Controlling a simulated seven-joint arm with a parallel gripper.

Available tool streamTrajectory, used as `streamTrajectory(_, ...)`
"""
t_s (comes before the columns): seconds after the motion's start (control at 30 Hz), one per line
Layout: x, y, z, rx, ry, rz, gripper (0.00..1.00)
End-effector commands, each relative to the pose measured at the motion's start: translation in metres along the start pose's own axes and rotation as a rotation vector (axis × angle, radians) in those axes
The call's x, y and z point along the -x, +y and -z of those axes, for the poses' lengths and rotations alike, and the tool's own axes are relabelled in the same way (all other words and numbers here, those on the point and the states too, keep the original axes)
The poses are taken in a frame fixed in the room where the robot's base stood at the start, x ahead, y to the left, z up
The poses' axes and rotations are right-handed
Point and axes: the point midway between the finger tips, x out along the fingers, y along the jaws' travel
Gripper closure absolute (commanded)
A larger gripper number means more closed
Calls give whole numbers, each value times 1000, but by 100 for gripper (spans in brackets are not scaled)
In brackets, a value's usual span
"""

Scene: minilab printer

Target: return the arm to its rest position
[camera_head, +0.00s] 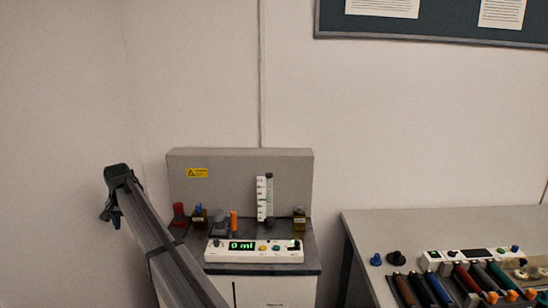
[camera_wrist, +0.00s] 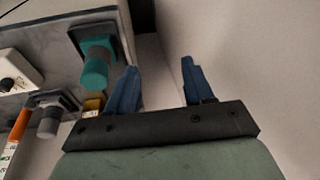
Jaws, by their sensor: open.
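My arm (camera_head: 160,235) rises from the bottom of the head view and slants up to the left, in front of the grey bench unit's left side. My gripper (camera_head: 113,217) hangs at its far end, left of the unit, with a blue finger showing against the wall. In the wrist view my gripper (camera_wrist: 160,66) has its two blue fingers wide apart with nothing between them. Beyond the gap are the plain wall and an edge of the grey unit.
A teal cylinder (camera_wrist: 97,68) is left of the fingers. A tool-covered table (camera_head: 400,230) stands right.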

Motion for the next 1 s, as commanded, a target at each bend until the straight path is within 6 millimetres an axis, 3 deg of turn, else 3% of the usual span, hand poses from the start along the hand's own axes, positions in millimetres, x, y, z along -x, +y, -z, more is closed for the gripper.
streamTrajectory(0.03, -25, 12, -31, 63, -9, 25, 48)
streamTrajectory(0.1, -53, 20, -55, 140, -13, 57, 48)
streamTrajectory(0.27, -110, 50, -98, 255, -18, 96, 48)
streamTrajectory(0.37, -143, 79, -116, 284, -30, 97, 48)
streamTrajectory(0.77, -249, 236, -168, 227, -133, 6, 48)
streamTrajectory(1.0, -302, 344, -222, 166, -221, -52, 48)
